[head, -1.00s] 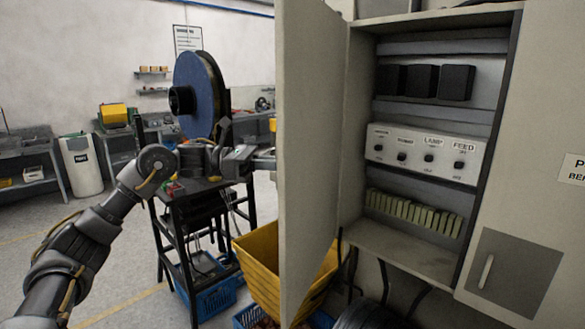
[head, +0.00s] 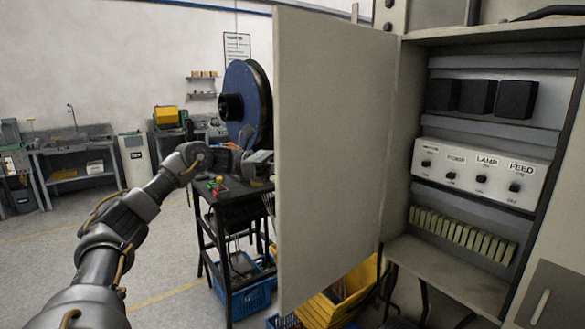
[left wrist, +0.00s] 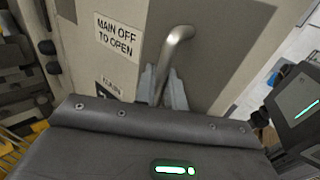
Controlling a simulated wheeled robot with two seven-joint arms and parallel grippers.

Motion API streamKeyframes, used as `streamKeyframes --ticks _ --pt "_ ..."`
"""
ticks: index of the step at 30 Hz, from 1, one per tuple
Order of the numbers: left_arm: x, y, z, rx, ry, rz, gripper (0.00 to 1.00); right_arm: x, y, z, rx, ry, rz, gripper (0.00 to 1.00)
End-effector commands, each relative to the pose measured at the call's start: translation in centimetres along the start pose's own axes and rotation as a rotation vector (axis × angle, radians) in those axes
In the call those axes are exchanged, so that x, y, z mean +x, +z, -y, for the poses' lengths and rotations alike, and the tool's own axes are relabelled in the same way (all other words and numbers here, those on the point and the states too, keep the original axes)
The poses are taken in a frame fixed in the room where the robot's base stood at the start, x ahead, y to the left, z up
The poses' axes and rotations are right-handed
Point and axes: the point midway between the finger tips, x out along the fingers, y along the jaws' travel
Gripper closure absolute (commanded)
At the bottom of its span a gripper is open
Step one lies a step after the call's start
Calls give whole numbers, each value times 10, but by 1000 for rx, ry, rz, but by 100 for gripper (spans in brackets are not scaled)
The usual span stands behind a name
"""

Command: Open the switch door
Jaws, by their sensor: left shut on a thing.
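The switch door (head: 335,150) is a pale grey panel swung wide open in the head view, its inner face towards me. The open cabinet to its right shows a switch panel (head: 474,178). My left arm reaches behind the door, which hides the fingers there. In the left wrist view, my left gripper (left wrist: 164,86) is shut on the curved metal handle (left wrist: 178,38) on the door's outer face. A label reading "MAIN OFF TO OPEN" (left wrist: 118,37) is beside the handle. My right gripper is not in view.
A black stand (head: 232,195) with a blue reel (head: 246,100) is close behind my left forearm. A yellow bin (head: 340,298) and a blue crate (head: 246,296) are on the floor by the door. Open floor lies at the left.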

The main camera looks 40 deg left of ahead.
Motion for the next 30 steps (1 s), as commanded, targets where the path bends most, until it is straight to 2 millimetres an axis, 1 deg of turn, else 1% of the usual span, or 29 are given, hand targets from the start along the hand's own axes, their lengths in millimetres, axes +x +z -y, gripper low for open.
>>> streamKeyframes --ticks 2,3,11,14,17,19,23,27,30 --pt "0 1 0 1 1 2 100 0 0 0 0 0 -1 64" --pt "0 1 0 1 1 2 85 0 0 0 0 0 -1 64" --pt "0 0 0 1 0 0 84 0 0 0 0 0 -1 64" --pt "-5 0 0 0 1 0 84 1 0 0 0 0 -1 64" --pt "-18 0 0 2 4 -1 84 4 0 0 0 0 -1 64" --pt "-31 0 0 2 6 2 84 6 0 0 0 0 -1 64" --pt "-60 4 -1 2 6 2 84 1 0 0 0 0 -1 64" --pt "-80 4 -1 1 4 1 84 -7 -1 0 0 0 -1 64" --pt "-90 4 -1 0 1 0 84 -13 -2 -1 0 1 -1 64"
